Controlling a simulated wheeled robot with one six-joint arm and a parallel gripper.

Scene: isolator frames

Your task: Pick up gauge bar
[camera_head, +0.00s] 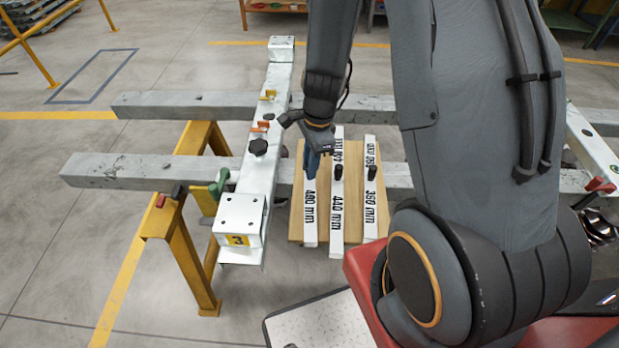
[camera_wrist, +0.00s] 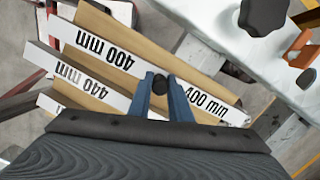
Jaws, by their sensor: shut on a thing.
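Three white gauge bars lie side by side on a wooden board (camera_head: 297,222). The left bar (camera_head: 310,222) reads 400 mm in the wrist view (camera_wrist: 140,68); the middle bar reads 440 mm (camera_head: 337,228); the right bar (camera_head: 371,222) appears to read 360 mm. Each of the middle and right bars has a dark knob. My gripper (camera_head: 312,166) is over the 400 mm bar. In the wrist view its blue fingers (camera_wrist: 162,92) are shut on that bar's dark knob. The bar appears to be still at board level; any small gap beneath is hidden.
A white beam fixture (camera_head: 265,165) with a dark knob, orange clamps and a green handle stands close left of the board. Grey rails (camera_head: 150,172) on yellow trestles (camera_head: 188,255) run across. Another white beam (camera_head: 594,140) stands at far right.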

